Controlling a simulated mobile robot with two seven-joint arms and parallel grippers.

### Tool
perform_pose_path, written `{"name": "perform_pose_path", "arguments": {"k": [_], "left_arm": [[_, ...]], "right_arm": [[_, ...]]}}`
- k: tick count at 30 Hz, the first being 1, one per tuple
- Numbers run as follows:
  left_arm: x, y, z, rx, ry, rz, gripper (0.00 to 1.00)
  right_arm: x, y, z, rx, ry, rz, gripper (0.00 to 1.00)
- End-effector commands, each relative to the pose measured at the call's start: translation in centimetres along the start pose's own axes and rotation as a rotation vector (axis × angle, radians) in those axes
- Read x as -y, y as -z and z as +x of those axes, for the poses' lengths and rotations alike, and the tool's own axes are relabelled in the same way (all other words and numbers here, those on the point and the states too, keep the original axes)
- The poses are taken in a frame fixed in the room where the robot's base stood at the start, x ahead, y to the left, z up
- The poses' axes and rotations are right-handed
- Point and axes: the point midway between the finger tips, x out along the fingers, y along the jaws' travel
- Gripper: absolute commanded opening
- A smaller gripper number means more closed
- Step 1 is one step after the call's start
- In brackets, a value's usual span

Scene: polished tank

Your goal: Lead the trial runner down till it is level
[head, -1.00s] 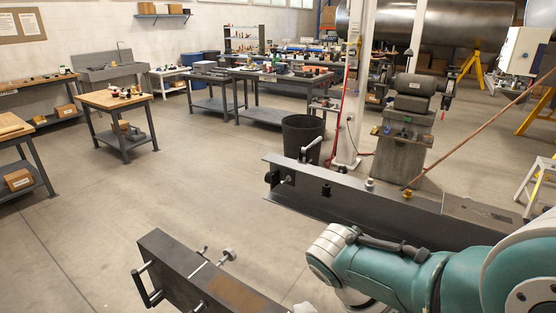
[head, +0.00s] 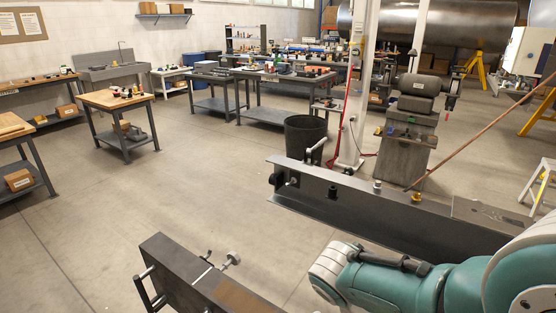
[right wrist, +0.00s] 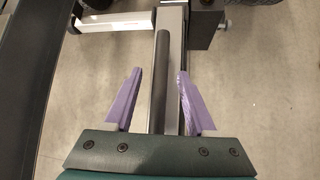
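I cannot say for sure which part is the trial runner. In the right wrist view a dark round bar (right wrist: 162,62) lies lengthwise above a pale grey rail (right wrist: 177,30). My right gripper (right wrist: 160,72) has two purple fingers standing apart, one on each side of the bar, with a gap on both sides. In the head view my teal right arm comes in from the right, and its gripper is out of the frame. My left gripper is in neither view. Whether the bar is level cannot be told.
In the head view a long dark steel beam (head: 335,196) with knobs and a clamp lies beyond my right arm. A second beam (head: 170,262) with handles is at the bottom left. A black bin (head: 305,137) and a grinder on a pedestal (head: 405,155) stand behind. Open floor lies left.

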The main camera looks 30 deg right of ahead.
Motion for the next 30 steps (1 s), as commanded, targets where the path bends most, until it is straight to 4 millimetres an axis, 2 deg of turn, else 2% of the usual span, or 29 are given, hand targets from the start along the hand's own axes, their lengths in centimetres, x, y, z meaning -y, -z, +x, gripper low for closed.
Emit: {"name": "perform_pose_path", "arguments": {"k": [9,11,21,25,30], "left_arm": [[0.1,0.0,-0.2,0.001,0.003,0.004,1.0],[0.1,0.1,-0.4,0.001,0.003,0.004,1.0],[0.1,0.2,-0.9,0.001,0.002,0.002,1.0],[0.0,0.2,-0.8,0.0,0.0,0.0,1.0],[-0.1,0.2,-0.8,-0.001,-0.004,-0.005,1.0]], "right_arm": [[0.0,-0.1,-0.6,0.002,0.0,0.0,0.57],[0.0,-0.1,-1.4,0.0,0.0,0.0,0.57],[0.0,0.0,-8.0,-0.003,-0.001,-0.001,0.57],[0.0,0.0,-9.4,-0.001,0.0,0.0,0.57],[0.0,0.0,-10.0,0.001,0.0,0.0,0.57]]}}
